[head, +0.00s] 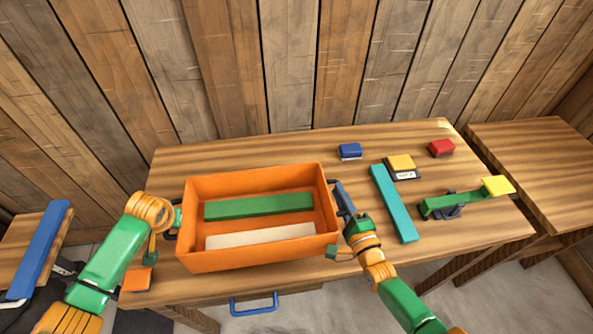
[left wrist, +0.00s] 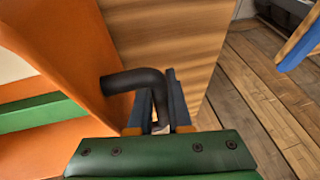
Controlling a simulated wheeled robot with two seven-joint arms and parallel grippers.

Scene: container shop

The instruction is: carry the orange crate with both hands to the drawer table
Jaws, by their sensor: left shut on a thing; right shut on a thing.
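The orange crate (head: 258,258) is over the front left part of the wooden drawer table (head: 440,225), upright; whether it rests on the top or hangs just above it I cannot tell. A green bar and a white bar lie inside it. My left gripper (head: 176,218) is at the crate's left side; in the left wrist view its fingers (left wrist: 160,108) are shut on the black crate handle (left wrist: 135,80). My right gripper (head: 338,192) is shut on the black handle at the crate's right side. The drawer's blue handle (head: 254,304) shows at the table's front.
A second table (head: 535,160) stands at right. A plank wall is behind.

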